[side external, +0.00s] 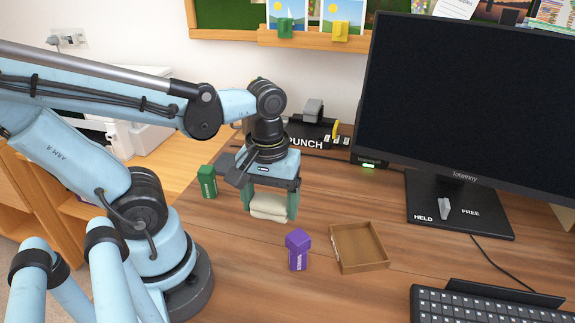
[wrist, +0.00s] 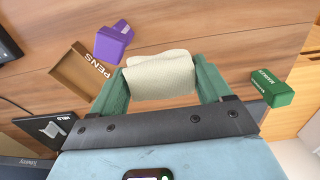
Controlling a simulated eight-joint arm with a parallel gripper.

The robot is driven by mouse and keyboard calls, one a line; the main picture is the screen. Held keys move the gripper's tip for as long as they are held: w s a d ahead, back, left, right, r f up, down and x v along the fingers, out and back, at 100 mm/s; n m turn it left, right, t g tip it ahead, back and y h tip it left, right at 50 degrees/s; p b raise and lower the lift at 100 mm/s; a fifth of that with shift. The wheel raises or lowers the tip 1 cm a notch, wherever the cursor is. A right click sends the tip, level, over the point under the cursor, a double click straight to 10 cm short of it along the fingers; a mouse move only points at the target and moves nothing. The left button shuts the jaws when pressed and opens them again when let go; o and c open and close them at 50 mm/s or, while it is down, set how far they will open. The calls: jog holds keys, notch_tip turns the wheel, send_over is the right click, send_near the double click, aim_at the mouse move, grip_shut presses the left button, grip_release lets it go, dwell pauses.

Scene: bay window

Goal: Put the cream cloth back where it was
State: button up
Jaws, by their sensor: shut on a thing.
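The cream cloth (side external: 268,206) is a folded, rounded bundle between the two green fingers of my gripper (side external: 269,214). My gripper points down at the wooden desk and is shut on the cloth. In the wrist view the cloth (wrist: 160,74) spans the gap between both fingers (wrist: 160,82). The cloth is at or just above the desk top; I cannot tell whether it touches. No marked spot for the cloth shows in these frames.
A green marker block (side external: 207,181) stands left of my gripper. A purple block (side external: 298,249) and a brown PENS tray (side external: 384,264) are to the front right. A punch (side external: 312,132) is behind. The monitor (side external: 470,100) and keyboard (side external: 485,307) are at right.

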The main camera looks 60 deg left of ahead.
jog(key=a+f, duration=0.1)
jog(key=a, duration=0.2)
jog(key=w+a+f, duration=0.1)
jog(key=a+f, duration=0.1)
jog(key=a, duration=0.1)
jog(key=a+f, duration=0.2)
jog(key=shift+w+a+f, duration=0.2)
jog(key=shift+w+a, duration=0.15)
jog(key=shift+a, duration=0.05)
jog(key=shift+f, duration=1.95)
jog(key=shift+f, duration=0.15)
jog(key=o, duration=0.9)
jog(key=shift+o, duration=0.2)
jog(key=shift+r, duration=6.05)
jog(key=w+d+r+m+t, duration=0.1)
jog(key=w+d+m+t, duration=0.5)
jog(key=d+m+t, duration=0.1)
jog(key=shift+w+d+r+m, duration=0.4)
jog(key=shift+d+m, duration=0.3)
jog(key=shift+m, duration=0.3)
